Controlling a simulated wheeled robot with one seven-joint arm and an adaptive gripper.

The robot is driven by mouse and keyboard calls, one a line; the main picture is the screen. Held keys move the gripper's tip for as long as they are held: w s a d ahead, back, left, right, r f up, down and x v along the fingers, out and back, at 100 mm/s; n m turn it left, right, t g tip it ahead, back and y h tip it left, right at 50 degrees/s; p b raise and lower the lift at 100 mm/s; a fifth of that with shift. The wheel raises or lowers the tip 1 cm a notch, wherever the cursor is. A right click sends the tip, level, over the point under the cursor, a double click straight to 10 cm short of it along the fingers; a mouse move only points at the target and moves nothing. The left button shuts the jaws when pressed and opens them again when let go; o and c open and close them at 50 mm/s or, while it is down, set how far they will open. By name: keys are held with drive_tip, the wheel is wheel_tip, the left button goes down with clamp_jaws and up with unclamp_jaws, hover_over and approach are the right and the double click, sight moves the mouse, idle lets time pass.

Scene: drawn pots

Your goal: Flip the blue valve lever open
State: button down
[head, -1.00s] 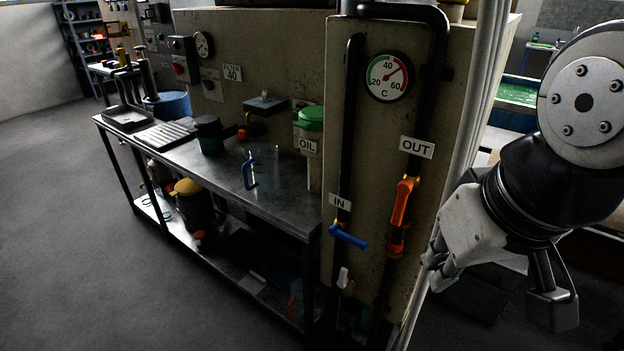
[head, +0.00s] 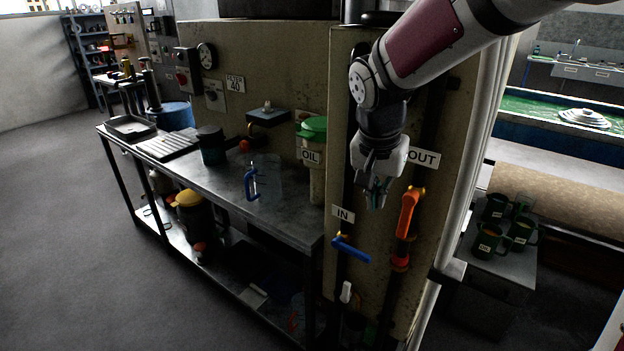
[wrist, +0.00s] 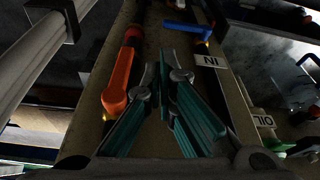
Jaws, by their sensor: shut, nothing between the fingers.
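The blue valve lever (head: 350,249) sits on the dark pipe below the IN label (head: 343,215). It sticks out to the right across the pipe, tilted slightly down. In the wrist view the blue lever (wrist: 184,28) shows near the top, beyond my fingertips. My gripper (head: 374,203) is shut and empty, in front of the panel, above and slightly right of the lever in the head view. Its fingers (wrist: 166,68) point toward the panel between the two pipes, apart from the lever.
An orange lever (head: 408,213) lies along the pipe under the OUT label (head: 423,158), close to the right of my gripper; it also shows in the wrist view (wrist: 119,84). A metal bench (head: 285,214) with a clear jug (head: 264,178) stands left. Green mugs (head: 488,242) stand right.

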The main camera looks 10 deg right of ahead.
drive_tip(key=w+f+m, duration=0.1)
drive_tip(key=w+f, duration=0.3)
drive_tip(key=w, duration=0.1)
drive_tip(key=shift+w+a+f+m, duration=0.3)
drive_tip(key=shift+f, duration=0.1)
drive_tip(key=shift+f, duration=0.15)
hover_over(353, 249)
drive_tip(key=d, duration=0.2)
drive_tip(key=f, duration=0.8)
drive_tip(key=s+f, duration=0.1)
drive_tip(key=f, duration=0.2)
drive_tip(key=shift+f, duration=1.2)
drive_tip(key=shift+w, duration=0.1)
drive_tip(key=shift+d+f+b, duration=0.15)
drive_tip(key=shift+f+b, duration=0.05)
drive_tip(key=shift+b, duration=0.3)
